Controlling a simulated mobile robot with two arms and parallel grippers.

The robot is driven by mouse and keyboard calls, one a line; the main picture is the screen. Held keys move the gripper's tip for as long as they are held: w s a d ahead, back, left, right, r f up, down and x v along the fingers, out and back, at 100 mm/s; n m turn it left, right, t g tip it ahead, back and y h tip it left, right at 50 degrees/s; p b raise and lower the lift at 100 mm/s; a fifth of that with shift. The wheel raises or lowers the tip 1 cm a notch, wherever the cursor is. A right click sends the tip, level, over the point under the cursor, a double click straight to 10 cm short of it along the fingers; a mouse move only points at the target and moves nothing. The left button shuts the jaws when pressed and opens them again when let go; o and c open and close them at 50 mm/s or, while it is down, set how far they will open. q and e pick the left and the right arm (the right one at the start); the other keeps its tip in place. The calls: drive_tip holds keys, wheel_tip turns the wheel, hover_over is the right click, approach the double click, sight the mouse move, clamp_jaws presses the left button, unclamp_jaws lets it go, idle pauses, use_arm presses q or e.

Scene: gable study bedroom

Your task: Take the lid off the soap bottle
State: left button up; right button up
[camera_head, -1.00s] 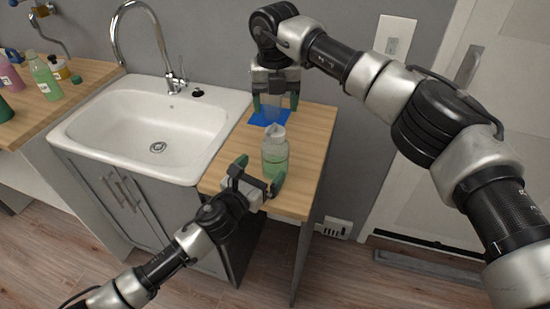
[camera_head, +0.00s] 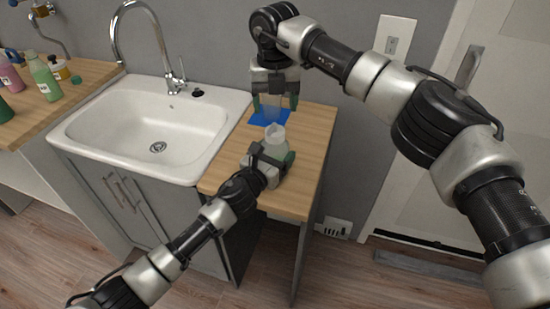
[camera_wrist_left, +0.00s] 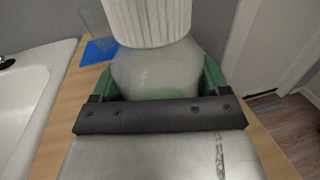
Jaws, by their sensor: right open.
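The soap bottle (camera_head: 275,145) is clear with green liquid and stands upright on the wooden counter. Its pale ribbed lid (camera_head: 274,131) is on top; the lid (camera_wrist_left: 150,18) also shows in the left wrist view, cut by the upper edge. My left gripper (camera_head: 271,158) is around the bottle body below the lid, with a green finger on each side. The fingers look spread, and contact with the bottle is unclear. My right gripper (camera_head: 275,103) is open, pointing down above the blue mat (camera_head: 258,118) behind the bottle.
A clear see-through container (camera_head: 272,112) stands on the blue mat, between or just below my right fingers. A white sink (camera_head: 80,128) is left of the counter (camera_head: 308,150). Several bottles, one green (camera_head: 45,78), stand on the far-left counter. A wall is behind.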

sight(275, 131)
use_arm(q)
drive_tip(key=c, duration=1.2)
use_arm(e)
drive_tip(key=m, duration=0.8)
drive_tip(key=shift+m, duration=0.3)
drive_tip(key=shift+f+m, duration=0.3)
drive_tip(key=shift+f, duration=0.2)
wheel_tip(275, 131, down, 7)
